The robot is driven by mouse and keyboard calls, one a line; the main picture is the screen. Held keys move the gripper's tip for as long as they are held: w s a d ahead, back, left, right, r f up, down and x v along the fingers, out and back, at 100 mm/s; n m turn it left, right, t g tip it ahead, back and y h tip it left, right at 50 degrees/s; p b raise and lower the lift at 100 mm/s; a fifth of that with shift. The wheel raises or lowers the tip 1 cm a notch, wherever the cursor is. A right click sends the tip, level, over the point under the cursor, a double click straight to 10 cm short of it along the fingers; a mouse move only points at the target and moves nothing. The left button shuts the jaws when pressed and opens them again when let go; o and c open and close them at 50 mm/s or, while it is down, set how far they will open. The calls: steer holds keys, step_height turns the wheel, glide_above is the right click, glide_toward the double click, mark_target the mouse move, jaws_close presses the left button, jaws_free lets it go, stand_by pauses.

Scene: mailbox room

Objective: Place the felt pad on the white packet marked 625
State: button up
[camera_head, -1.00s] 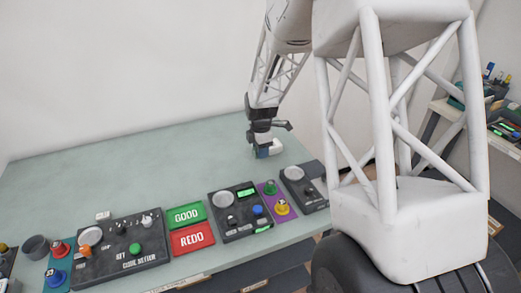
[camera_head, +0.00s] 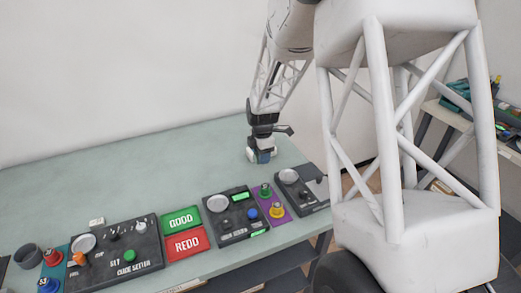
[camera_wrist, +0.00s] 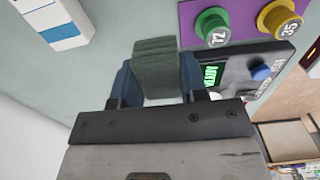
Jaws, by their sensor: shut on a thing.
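My gripper (camera_wrist: 157,78) is shut on a dark green block-like piece, which looks like the felt pad (camera_wrist: 156,66). The pad sits between its two blue fingers in the wrist view. In the head view my gripper (camera_head: 261,155) is low over the right part of the grey-green table, behind the control panels; the pad cannot be made out there. A white packet with a blue stripe (camera_wrist: 50,20) lies at the upper left of the wrist view, apart from the pad. No number is readable on it. In the head view the packet is mostly hidden by my gripper.
A purple panel (camera_wrist: 240,18) carries a green knob and a yellow knob. A dark console with a green display (camera_wrist: 211,74) lies right of my gripper in the wrist view. Green GOOD (camera_head: 181,220) and red REDO (camera_head: 187,243) plates lie along the front edge. The table behind is clear.

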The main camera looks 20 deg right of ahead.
steer(key=shift+s+d+f, duration=0.2)
steer(key=shift+s+d, duration=0.7)
steer(key=shift+d, duration=0.05)
steer(key=w+d, duration=0.1)
steer(key=w, duration=0.4)
steer(key=w+d+f, duration=0.1)
steer(key=w, duration=0.4)
steer(key=w+d, duration=0.2)
steer(key=w, duration=0.3)
steer(key=shift+w+f, duration=0.25)
steer(key=shift+w, duration=0.05)
steer(key=shift+f, duration=1.75)
steer(key=shift+f, duration=0.1)
steer(key=o, duration=0.9)
